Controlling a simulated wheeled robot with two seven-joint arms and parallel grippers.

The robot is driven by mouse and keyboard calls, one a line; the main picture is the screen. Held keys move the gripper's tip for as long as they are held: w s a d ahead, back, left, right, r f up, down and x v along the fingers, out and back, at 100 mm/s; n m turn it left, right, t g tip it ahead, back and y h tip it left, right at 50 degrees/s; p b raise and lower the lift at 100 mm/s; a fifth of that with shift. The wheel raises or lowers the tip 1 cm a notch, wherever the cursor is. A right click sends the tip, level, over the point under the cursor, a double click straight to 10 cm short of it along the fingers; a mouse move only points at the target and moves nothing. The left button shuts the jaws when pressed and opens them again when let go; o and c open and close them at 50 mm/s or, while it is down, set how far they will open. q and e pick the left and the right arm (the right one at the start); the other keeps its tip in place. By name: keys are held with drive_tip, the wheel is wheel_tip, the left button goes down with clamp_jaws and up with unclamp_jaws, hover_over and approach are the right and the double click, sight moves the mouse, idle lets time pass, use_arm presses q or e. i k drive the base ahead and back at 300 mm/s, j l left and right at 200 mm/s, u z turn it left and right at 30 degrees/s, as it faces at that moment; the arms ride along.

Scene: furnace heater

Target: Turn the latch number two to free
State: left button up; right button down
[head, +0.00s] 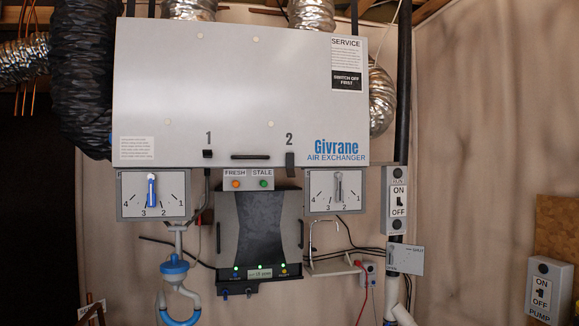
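Latch number two (290,164) is a small dark grey tab under the printed "2" at the lower edge of the grey Givrane air exchanger panel (240,90). It is upright and its lower end reaches below the panel's edge. Latch number one (208,153) sits under the printed "1" as a short black block, with no long tab hanging below the edge. The panel looks closed. Neither of my grippers shows in the head view, and nothing covers latch two.
A dark handle (250,157) lies between the latches. Dial boxes (127,208) (351,207) flank the filter unit (258,228) below. An ON/OFF switch (398,201) is at right, and a blue-and-white pipe fitting (174,266) hangs at lower left. Space before the panel is clear.

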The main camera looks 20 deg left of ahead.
sight(290, 156)
drive_tip(key=i+j+u, duration=0.65)
drive_tip(key=i+j, duration=0.2)
